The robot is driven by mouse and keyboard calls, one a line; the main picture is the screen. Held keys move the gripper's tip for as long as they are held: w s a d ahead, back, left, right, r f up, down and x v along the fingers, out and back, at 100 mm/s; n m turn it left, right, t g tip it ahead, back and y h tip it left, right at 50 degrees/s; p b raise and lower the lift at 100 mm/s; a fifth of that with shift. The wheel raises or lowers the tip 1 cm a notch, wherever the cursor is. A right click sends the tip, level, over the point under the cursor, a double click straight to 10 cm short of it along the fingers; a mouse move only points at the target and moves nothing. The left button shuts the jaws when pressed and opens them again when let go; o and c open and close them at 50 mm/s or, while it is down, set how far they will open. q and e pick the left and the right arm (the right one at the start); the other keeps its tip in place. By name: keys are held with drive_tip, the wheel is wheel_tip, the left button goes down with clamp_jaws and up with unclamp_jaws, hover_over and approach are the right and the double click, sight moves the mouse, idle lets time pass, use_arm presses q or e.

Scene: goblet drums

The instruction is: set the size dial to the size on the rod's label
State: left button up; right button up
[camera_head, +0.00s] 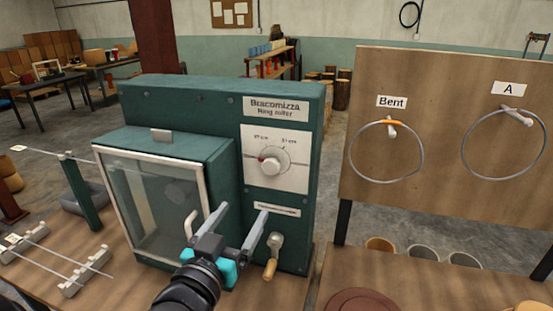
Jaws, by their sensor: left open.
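The size dial (271,160) is a round grey knob on a white plate on the front of the green ring roller machine (285,110). A red mark shows at its left side. Two size markings stand above it, too small to read surely. My left gripper (243,212) is open and empty, its fingers pointing up in front of the machine, below the dial. Rods (65,258) lie on grey supports at the lower left; a small white tag (14,239) is there, its writing unreadable. My right gripper is not in view.
A crank with a wooden handle (270,268) sits beside my left gripper. The machine's glass-fronted box (158,200) stands left. A board (450,75) at right holds rings on pegs labelled Bent and A. Cups (422,254) stand below it.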

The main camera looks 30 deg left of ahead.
use_arm(q)
approach(270, 169)
drive_tip(key=x, duration=0.8)
drive_tip(key=shift+w+b, duration=0.15)
drive_tip(key=shift+b, duration=0.25)
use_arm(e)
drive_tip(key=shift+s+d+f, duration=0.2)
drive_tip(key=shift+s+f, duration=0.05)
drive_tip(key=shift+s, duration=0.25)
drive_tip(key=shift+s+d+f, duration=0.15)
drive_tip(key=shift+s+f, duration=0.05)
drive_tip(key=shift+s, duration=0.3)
use_arm(q)
drive_tip(key=shift+c, duration=0.4)
clamp_jaws()
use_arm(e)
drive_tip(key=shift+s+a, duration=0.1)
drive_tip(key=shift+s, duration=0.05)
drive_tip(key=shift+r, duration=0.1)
